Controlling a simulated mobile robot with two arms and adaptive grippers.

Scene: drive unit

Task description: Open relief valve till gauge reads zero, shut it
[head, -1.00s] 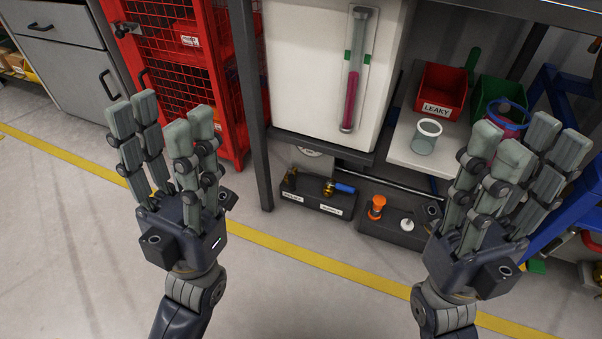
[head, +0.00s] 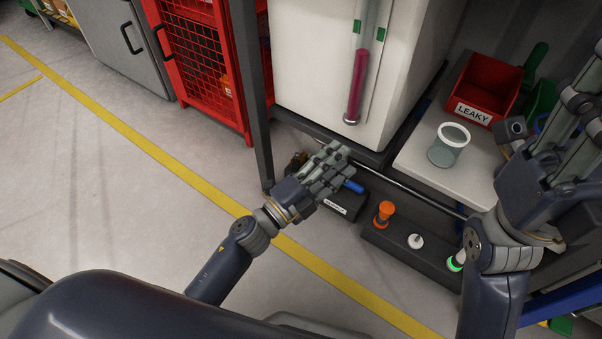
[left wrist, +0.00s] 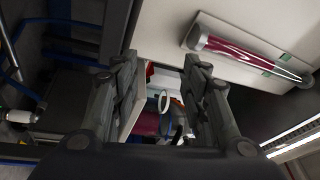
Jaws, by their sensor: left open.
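My left gripper (head: 332,166) is open, reaching over the black valve block (head: 347,215) under the bench. Its fingers cover much of the block's top. A blue valve handle (head: 354,187) sticks out to their right, and a bit of brass fitting (head: 297,161) shows to their left. I cannot tell whether the fingers touch either. The relief valve is mostly hidden, and no gauge reading can be made out. In the left wrist view the open fingers (left wrist: 160,88) have nothing gripped between them. My right gripper (head: 580,105) is raised at the right edge, fingers spread, partly cut off.
A tube of magenta liquid (head: 357,85) is on the white cabinet. Orange (head: 384,213) and white (head: 416,241) knobs and a green-lit part (head: 456,263) stand on the block at right. A glass jar (head: 449,146) and red LEAKY bin (head: 484,92) sit on the shelf. Floor is clear at left.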

